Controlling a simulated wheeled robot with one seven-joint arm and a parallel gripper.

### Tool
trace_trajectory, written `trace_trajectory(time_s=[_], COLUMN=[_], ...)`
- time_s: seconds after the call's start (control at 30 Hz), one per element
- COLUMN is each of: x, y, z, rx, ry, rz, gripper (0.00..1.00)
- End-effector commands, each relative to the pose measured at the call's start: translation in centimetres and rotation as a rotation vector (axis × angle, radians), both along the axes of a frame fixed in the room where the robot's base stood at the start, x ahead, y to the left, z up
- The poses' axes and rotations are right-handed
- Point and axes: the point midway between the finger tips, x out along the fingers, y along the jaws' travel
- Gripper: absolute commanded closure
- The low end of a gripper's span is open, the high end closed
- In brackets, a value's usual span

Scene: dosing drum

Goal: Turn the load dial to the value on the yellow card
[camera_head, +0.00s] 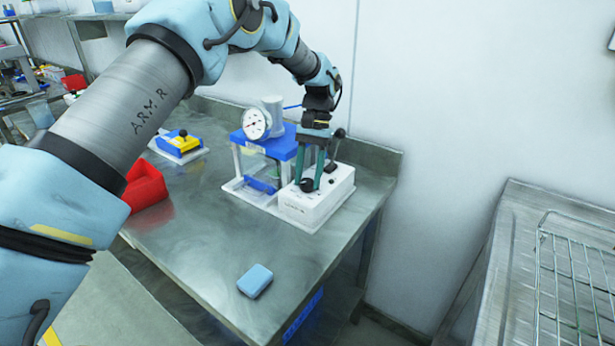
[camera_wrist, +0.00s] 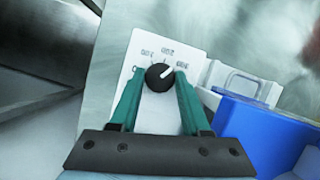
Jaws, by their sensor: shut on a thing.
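The load dial (camera_wrist: 157,79) is a black round knob with a white pointer line on a white control box (camera_head: 322,205). In the wrist view, the pointer aims up and right, toward the rightmost of the printed marks; the numbers are too small to read surely. My gripper (camera_head: 309,176) reaches down to the box from above. Its two green fingers are shut on the dial, one on each side, as the wrist view (camera_wrist: 158,84) also shows. I cannot make out the yellow card in either view.
A blue-topped stand with a round gauge (camera_head: 257,124) is close left of the box. A black-knobbed lever (camera_head: 339,134) rises behind it. A red bin (camera_head: 145,187), a yellow-and-blue device (camera_head: 180,143) and a blue block (camera_head: 255,281) are on the steel bench (camera_head: 205,250). The bench front is mostly clear.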

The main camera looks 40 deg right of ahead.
Motion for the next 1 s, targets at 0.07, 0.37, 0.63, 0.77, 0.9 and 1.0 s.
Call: trace_trajectory(time_s=[0.07,0.37,0.63,0.77,0.9,1.0], x=[-0.15,-0.19,-0.21,-0.2,-0.2,-0.21], y=[-0.02,0.01,0.03,0.03,0.04,0.05], z=[-0.06,-0.08,-0.1,-0.11,-0.13,-0.13], rx=[0.002,0.001,0.003,0.002,0.003,0.003], ry=[0.001,0.002,0.002,0.002,0.002,0.002], rz=[-0.053,-0.185,-0.223,-0.225,-0.224,-0.224], gripper=[1.0,1.0,1.0,1.0,1.0,0.51])
